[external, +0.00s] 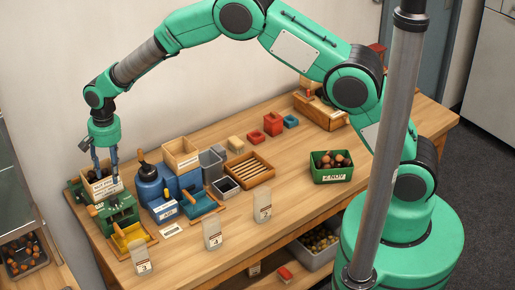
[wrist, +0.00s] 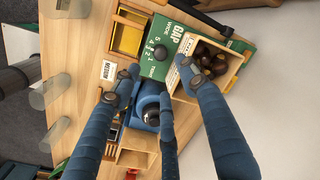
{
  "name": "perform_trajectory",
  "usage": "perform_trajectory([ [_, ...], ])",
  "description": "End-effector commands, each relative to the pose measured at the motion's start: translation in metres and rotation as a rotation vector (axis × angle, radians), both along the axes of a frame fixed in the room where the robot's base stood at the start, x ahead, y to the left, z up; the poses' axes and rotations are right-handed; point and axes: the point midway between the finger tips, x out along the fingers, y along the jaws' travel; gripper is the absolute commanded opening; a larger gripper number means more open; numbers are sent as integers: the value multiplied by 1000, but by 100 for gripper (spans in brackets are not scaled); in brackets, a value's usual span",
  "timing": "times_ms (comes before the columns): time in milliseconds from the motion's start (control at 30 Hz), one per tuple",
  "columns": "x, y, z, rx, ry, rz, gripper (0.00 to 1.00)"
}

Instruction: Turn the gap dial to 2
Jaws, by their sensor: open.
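A green machine (external: 122,215) stands at the left end of the bench, and its green face (wrist: 188,32) lettered "GAP" shows in the wrist view. The gap dial (wrist: 160,53) is a dark round knob beside a row of numbers on that face. Which number it points to is too small to tell. A wooden hopper box (wrist: 233,70) with chestnuts sits on the machine. My gripper (external: 106,165) points down above the hopper. In the wrist view its blue fingers (wrist: 150,90) are spread and empty, with one fingertip near the hopper's edge and the dial.
A blue machine (external: 149,188) stands right beside the green one. A yellow tray (wrist: 127,39) is at the green machine's front. Several labelled clear containers (external: 212,235) stand along the front edge. A green crate (external: 330,175) holds chestnuts.

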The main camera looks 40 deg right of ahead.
Motion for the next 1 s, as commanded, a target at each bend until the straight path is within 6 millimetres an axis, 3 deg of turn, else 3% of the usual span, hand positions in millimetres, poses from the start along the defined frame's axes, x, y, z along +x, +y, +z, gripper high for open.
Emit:
perform_trajectory([
  [167, -1, -2, 28, 1, -2, 0, 43],
  [1000, -6, -92, 116, 18, -66, -48, 43],
])
